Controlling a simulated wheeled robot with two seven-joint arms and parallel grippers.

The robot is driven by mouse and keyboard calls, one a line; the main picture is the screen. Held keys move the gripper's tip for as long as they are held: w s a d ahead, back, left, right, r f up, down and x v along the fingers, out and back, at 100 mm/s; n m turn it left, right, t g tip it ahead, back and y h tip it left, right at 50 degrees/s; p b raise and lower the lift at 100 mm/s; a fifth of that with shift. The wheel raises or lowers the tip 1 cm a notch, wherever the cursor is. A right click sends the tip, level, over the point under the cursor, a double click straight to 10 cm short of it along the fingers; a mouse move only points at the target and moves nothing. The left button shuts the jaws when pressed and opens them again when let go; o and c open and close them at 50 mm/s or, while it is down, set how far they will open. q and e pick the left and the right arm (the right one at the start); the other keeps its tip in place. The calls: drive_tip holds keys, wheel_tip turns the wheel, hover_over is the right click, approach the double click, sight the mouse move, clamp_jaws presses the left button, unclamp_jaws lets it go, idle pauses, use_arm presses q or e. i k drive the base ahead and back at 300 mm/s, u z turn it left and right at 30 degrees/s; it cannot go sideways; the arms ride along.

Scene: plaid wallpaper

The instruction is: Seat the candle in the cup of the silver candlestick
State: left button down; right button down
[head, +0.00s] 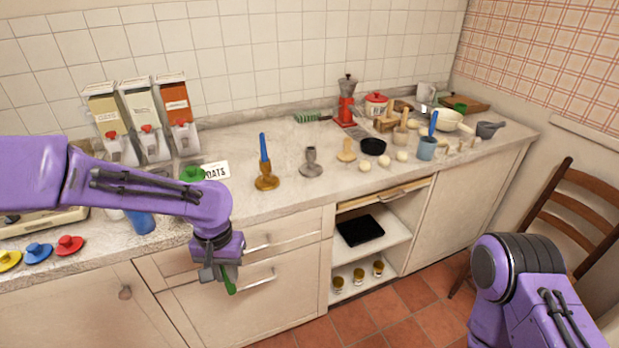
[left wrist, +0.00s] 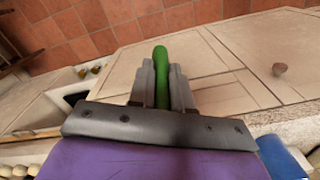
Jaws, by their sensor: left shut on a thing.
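The green candle (head: 230,283) is held in my left gripper (head: 219,273), in front of the drawers and below the counter edge. In the left wrist view the candle (left wrist: 161,58) sits between the two fingers and sticks out past their tips; its rear part is hidden by the gripper. The silver candlestick (head: 311,165) stands upright on the counter, up and right of my left gripper, with nothing in its cup. My right arm shows at the lower right of the head view, but its gripper is out of view.
A gold candlestick (head: 267,183) with a blue candle (head: 264,147) stands left of the silver one. A wooden holder (head: 346,152) and a black bowl (head: 373,146) are to its right. Dispensers (head: 145,120) stand at the back left. A chair (head: 560,225) is at the right.

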sight(311, 157)
drive_tip(key=u, duration=0.05)
drive_tip(key=k, duration=0.6)
drive_tip(key=z, duration=1)
drive_tip(key=i, duration=1.35)
drive_tip(key=u, duration=0.7)
